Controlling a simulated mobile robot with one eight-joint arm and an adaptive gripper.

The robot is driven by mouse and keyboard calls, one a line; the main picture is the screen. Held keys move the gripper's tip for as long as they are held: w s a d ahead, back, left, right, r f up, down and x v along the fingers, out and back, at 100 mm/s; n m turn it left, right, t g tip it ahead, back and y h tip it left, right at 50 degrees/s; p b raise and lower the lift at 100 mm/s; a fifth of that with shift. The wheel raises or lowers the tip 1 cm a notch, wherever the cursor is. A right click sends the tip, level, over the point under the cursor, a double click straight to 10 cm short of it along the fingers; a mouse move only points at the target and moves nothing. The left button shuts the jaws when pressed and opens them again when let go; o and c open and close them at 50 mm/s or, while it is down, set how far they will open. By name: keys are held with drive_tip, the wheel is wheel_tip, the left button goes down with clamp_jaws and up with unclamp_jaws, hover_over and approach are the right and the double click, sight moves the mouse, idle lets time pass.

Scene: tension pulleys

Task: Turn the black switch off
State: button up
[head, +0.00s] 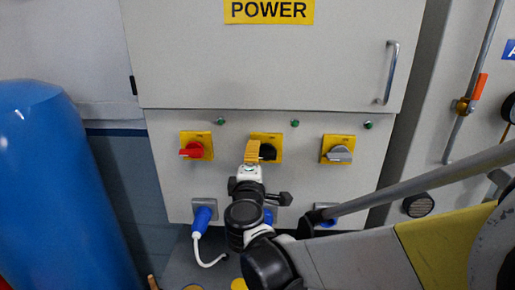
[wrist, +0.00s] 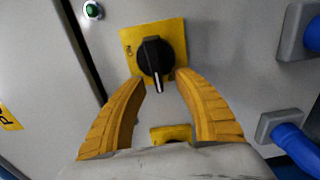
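The black switch is a round knob on a yellow square plate. In the wrist view the black switch (wrist: 154,58) faces me, with its white-marked handle pointing down in the picture. In the head view the black switch (head: 268,152) is the middle one of three and is partly hidden by my gripper (head: 252,153). In the wrist view my gripper (wrist: 160,82) is open and empty. Its two yellow fingers are spread, with their tips near the lower corners of the plate, one on each side of the handle's lower end. I cannot tell if they touch anything.
A red switch (head: 192,149) is to the left and a grey switch (head: 340,154) to the right on the cabinet (head: 175,120). Blue plugs (head: 202,217) sit in sockets below. A blue cylinder (head: 55,190) stands at left. A door handle (head: 389,72) sticks out above right.

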drive_tip(key=s, duration=1.2)
drive_tip(key=shift+a, duration=0.25)
drive_tip(key=s+d+f+m+g+h+b, duration=0.25)
drive_tip(key=d+f+m+g, duration=0.2)
drive_tip(key=d+f, duration=0.4)
drive_tip(key=s+d+f+m+g+h+b, duration=0.1)
drive_tip(key=s+d+f+m+g+b, duration=0.15)
drive_tip(key=d+f+m, duration=0.6)
drive_tip(key=s+d+f+m+g+y+b, duration=0.2)
drive_tip(key=s, duration=0.3)
drive_tip(key=s+d+f+m+g+y+b, duration=0.2)
drive_tip(key=s, duration=0.3)
drive_tip(key=shift+s+d+m, duration=0.2)
drive_tip(key=shift+d+m, duration=0.2)
